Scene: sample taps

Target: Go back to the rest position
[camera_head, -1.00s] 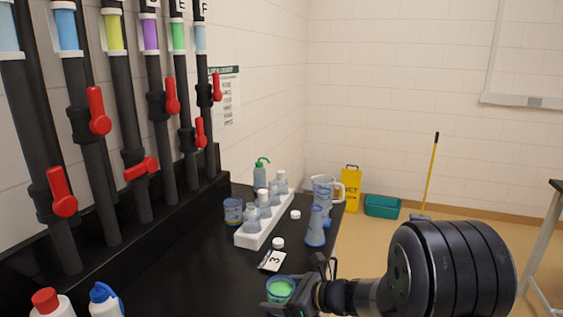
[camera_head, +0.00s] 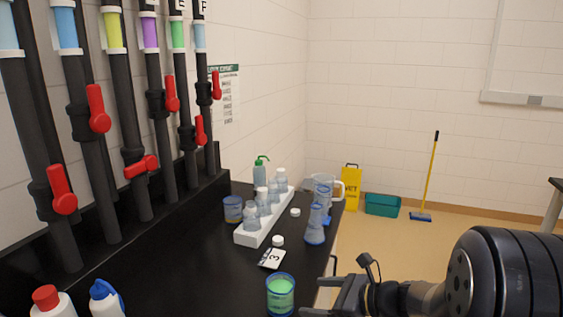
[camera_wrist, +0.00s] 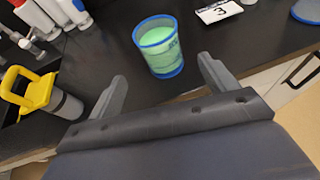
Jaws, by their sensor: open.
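My gripper (camera_head: 335,300) is at the lower right in the head view, beside the black bench's front edge. In the wrist view my gripper (camera_wrist: 163,84) shows two fingers spread apart with nothing between them. A clear beaker with a blue rim and green liquid (camera_head: 280,296) stands upright on the bench, left of the gripper and apart from it. The beaker also shows in the wrist view (camera_wrist: 160,50), just beyond the fingertips.
A card marked 3 (camera_head: 271,258), a white rack of bottles (camera_head: 247,238) and a flask (camera_head: 315,227) stand farther back on the black bench (camera_head: 190,270). Pipes with red valves (camera_head: 99,110) line the left. A yellow-topped container (camera_wrist: 40,92) shows in the wrist view.

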